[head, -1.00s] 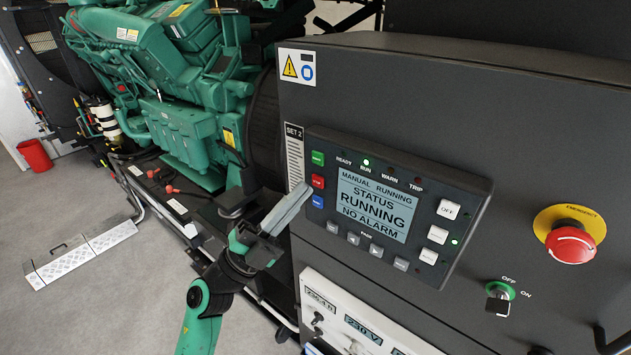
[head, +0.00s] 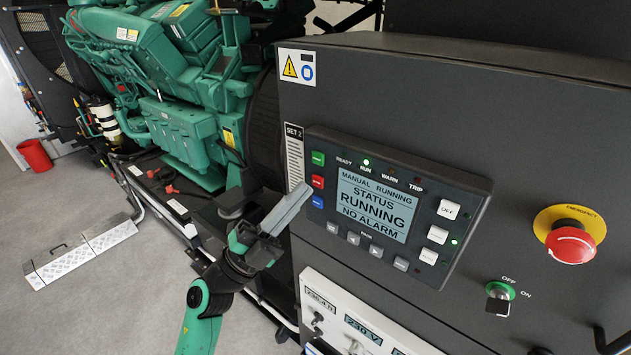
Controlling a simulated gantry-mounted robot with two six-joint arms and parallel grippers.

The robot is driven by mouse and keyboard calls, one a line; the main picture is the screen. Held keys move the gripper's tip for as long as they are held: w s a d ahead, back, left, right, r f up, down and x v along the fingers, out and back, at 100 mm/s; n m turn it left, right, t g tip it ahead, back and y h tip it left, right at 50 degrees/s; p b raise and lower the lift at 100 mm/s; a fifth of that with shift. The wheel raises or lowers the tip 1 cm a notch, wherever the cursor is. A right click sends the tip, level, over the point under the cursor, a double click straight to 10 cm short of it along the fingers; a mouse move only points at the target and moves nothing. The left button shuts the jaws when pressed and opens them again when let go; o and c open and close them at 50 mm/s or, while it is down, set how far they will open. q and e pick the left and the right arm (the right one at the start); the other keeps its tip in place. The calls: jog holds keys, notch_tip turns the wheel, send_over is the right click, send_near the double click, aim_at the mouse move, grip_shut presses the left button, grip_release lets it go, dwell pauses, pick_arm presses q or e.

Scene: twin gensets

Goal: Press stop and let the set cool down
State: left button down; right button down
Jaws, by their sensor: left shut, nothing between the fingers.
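The SET 2 control panel (head: 464,187) is on the front of a dark cabinet. Its screen (head: 375,206) reads MANUAL RUNNING, STATUS RUNNING, NO ALARM. A green lamp (head: 366,162) is lit above RUN. The red stop button (head: 318,182) sits at the panel's left edge, between a green button (head: 318,159) and a blue button (head: 318,202). My left gripper (head: 306,189) is shut and empty, its fingertips just left of the red button; I cannot tell whether they touch. My right gripper is not clearly seen.
A red emergency stop (head: 571,245) on a yellow disc and an OFF/ON key switch (head: 499,293) are right of the panel. The green engine (head: 170,110) stands at upper left. A red bin (head: 36,155) and open floor are at left.

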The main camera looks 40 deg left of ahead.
dwell(0.3)
pick_arm(q)
jog(key=shift+w, duration=0.45)
jog(key=shift+w+a, duration=0.1)
jog(key=shift+w, duration=0.35)
dwell(0.5)
jog(key=shift+s, duration=0.1)
jog(key=shift+s+p, duration=0.55)
jog(key=shift+s, duration=0.25)
